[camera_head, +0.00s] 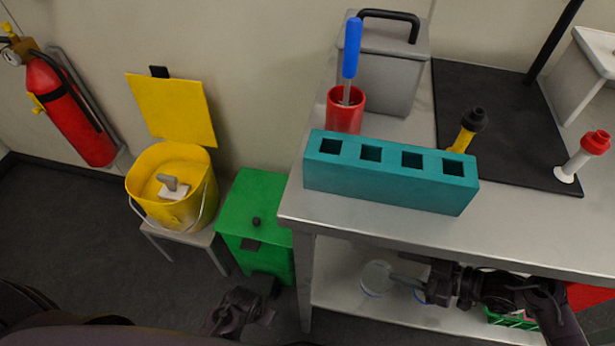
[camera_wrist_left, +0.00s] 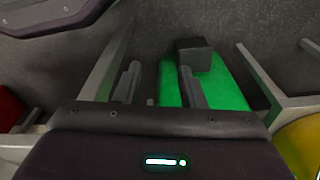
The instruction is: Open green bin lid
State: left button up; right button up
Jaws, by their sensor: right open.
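The green bin (camera_head: 262,215) stands on the floor between the yellow bucket and the metal bench. My right gripper (camera_head: 405,284) is open below the bench top, by a clear round dish (camera_head: 377,278).
A yellow bucket (camera_head: 150,198) with its lid up stands on a small stool (camera_head: 190,243) left of the bin. The bench leg (camera_head: 305,285) is close on the bin's right. A fire extinguisher (camera_head: 70,110) hangs on the wall. The floor at left is clear.

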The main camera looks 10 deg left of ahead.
aim_at(249, 213)
jog(key=i+j, duration=0.1)
jog(key=j, duration=0.45)
jog(key=i+j, duration=0.1)
jog(key=j, duration=0.4)
jog(key=i+j, duration=0.1)
jog(key=j, duration=0.45)
